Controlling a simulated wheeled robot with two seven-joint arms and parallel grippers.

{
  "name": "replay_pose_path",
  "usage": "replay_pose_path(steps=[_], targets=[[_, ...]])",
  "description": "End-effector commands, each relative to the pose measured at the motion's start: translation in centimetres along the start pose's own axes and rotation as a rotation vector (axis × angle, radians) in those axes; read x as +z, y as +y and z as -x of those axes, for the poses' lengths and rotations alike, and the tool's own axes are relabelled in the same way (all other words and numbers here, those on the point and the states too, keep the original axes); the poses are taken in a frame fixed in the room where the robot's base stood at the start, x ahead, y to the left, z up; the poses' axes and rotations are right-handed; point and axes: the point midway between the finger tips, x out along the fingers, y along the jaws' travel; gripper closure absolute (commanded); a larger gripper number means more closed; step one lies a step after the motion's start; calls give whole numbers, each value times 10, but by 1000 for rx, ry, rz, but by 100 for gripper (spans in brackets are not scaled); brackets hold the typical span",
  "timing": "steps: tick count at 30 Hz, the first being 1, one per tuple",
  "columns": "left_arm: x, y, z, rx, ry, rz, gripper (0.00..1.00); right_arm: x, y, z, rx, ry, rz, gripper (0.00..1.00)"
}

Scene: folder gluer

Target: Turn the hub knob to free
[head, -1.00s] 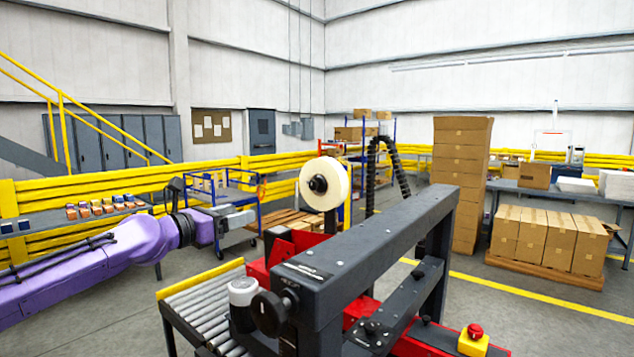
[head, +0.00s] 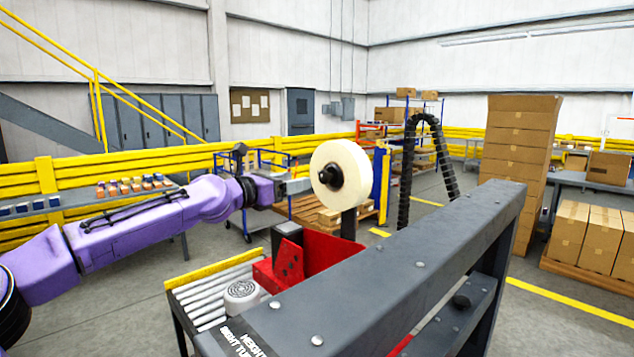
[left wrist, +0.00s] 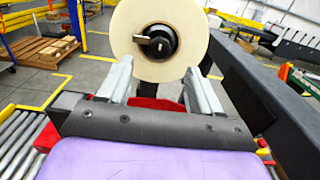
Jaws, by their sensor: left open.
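The hub knob (head: 331,176) is a black knob at the centre of a cream tape roll (head: 350,160). The roll stands upright above the red part of the machine. In the left wrist view the knob (left wrist: 157,42) shows a pale bar pointing left across its dark hub. My left gripper (head: 305,185) is just left of the roll in the head view. In the left wrist view the left gripper (left wrist: 162,80) is open, its two grey fingers apart below and to either side of the knob. I see nothing between the fingers. My right gripper is not in view.
A dark grey machine beam (head: 390,265) runs close on the right of the roll. A roller conveyor (head: 205,295) and red guards (head: 325,250) lie below. A black cable chain (head: 408,170) arches behind. Stacked cartons (head: 520,150) stand farther right.

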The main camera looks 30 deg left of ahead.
Motion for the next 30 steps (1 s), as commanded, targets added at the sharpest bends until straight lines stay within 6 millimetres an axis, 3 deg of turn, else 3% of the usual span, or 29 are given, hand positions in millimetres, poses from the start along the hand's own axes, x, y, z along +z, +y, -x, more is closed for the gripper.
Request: replay_pose_path(steps=[6, 12, 24, 25, 30], targets=[[-1, 0, -39, 0, 7, -1, 36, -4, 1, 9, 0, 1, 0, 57], [0, 2, -66, 4, 4, -3, 36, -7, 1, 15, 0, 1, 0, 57], [-1, 2, -76, 3, 1, -1, 36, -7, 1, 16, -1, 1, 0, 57], [-1, 2, -76, 3, 1, -1, 39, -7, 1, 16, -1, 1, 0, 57], [-1, 2, -76, 3, 1, -1, 90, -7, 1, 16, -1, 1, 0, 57]])
